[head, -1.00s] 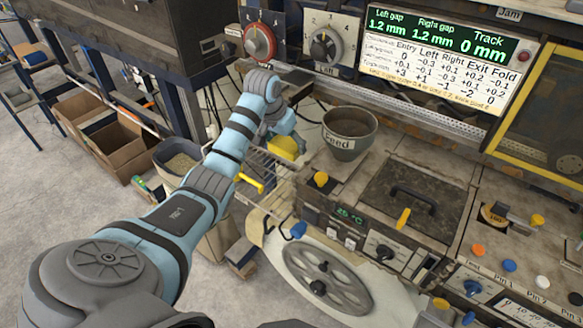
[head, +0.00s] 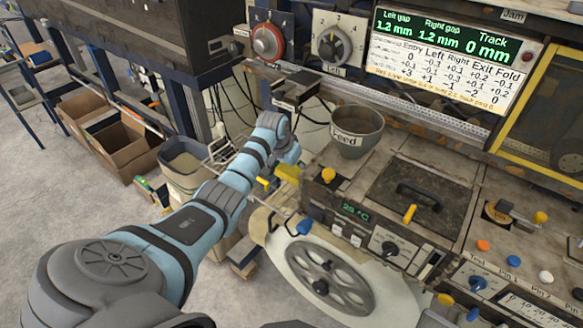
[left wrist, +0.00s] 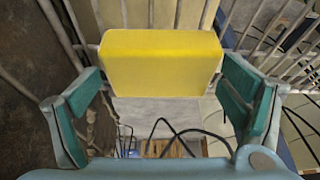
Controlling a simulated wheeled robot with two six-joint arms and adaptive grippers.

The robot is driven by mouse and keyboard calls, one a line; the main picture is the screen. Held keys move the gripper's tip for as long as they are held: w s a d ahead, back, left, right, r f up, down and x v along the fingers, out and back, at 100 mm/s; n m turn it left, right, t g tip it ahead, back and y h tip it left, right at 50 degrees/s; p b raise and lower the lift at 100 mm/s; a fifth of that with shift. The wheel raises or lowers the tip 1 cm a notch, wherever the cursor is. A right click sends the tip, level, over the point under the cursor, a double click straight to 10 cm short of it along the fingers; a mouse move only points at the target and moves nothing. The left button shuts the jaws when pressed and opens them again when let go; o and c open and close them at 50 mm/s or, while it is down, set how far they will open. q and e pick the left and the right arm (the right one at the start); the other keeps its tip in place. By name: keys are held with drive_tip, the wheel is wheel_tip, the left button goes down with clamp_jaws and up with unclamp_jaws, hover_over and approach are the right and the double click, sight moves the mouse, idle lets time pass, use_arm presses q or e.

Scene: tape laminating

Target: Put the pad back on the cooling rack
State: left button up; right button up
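The yellow pad (head: 287,173) is at the tip of my left gripper (head: 291,160), low beside the machine. In the left wrist view the pad (left wrist: 160,62) spans the space between the two green-lined fingertips (left wrist: 162,75), and its sides meet them. My left gripper looks shut on it. The wire cooling rack (head: 222,150) is partly hidden behind my left arm; its bars (left wrist: 285,35) show on both sides of the pad in the wrist view. Whether the pad touches the rack cannot be told. My right gripper is not in view.
The feed cup (head: 357,131) and the machine's front panel (head: 352,228) are right of the gripper. A large handwheel (head: 322,280) is below. A grey bin (head: 184,165) stands left of the rack. Dark cables hang behind.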

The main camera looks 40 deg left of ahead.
use_arm(q)
drive_tip(key=shift+w, duration=0.1)
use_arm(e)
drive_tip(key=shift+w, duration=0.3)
use_arm(q)
drive_tip(key=shift+r, duration=0.45)
drive_tip(key=p+v, duration=0.2)
drive_tip(key=v, duration=0.9)
drive_tip(key=shift+s+r, duration=0.2)
drive_tip(key=shift+s, duration=0.1)
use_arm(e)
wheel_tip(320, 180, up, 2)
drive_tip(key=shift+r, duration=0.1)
use_arm(q)
drive_tip(key=shift+f, duration=0.1)
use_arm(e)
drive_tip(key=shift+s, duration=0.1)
